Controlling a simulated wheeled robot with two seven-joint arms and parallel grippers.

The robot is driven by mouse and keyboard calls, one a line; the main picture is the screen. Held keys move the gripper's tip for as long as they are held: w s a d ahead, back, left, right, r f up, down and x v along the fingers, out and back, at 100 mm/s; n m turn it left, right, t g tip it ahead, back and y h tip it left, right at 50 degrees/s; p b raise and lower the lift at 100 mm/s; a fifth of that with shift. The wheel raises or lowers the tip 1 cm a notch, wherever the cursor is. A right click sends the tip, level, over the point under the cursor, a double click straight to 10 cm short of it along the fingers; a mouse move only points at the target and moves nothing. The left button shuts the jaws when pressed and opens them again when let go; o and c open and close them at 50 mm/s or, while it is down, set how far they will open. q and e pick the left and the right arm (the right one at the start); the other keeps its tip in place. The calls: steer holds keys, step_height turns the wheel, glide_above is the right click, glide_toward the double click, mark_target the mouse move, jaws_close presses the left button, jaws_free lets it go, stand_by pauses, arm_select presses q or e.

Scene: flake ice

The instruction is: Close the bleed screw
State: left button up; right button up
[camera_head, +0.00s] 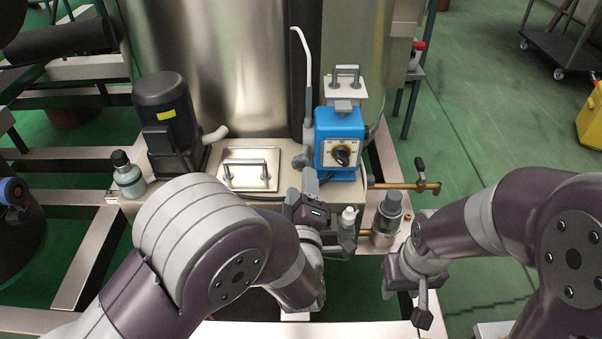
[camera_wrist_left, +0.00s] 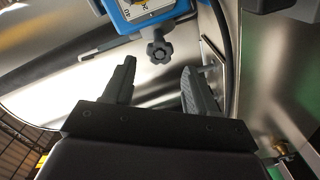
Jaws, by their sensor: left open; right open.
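The blue dosing pump (camera_head: 339,128) with a white dial face and black dial knob (camera_head: 342,154) stands on the steel tank top. In the left wrist view, a dark star-shaped screw knob (camera_wrist_left: 157,48), which looks like the bleed screw, sticks out below the blue pump housing (camera_wrist_left: 158,12). My left gripper (camera_head: 328,205) is just in front of and below the pump. In its wrist view, the left gripper (camera_wrist_left: 160,78) is open and empty; the screw knob shows beyond the gap between its fingers, apart from them. My right gripper (camera_head: 405,298) is open and empty at lower right.
A black motor (camera_head: 166,112) and a small bottle (camera_head: 127,174) stand to the left. A handled lid (camera_head: 249,169) lies between motor and pump. A brass pipe (camera_head: 400,186) and a grey cylinder (camera_head: 387,212) stand right of my left gripper. Green floor (camera_head: 480,110) is open at right.

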mark_target(301, 166)
arm_select(q)
steer(key=shift+w, duration=2.45)
steer(key=c, duration=0.8)
steer(key=shift+o, duration=0.2)
steer(key=shift+r+m+p, duration=0.5)
steer(key=shift+m+p, duration=0.5)
steer(key=m+p, duration=0.5)
steer(key=m, duration=0.4)
steer(key=shift+p, duration=0.4)
steer(key=shift+f+m+p, duration=0.2)
steer(key=shift+m+p, duration=0.15)
steer(key=shift+m, duration=0.65)
steer(key=shift+f+m, duration=0.3)
steer(key=o, duration=0.7)
steer(key=shift+b, duration=0.35)
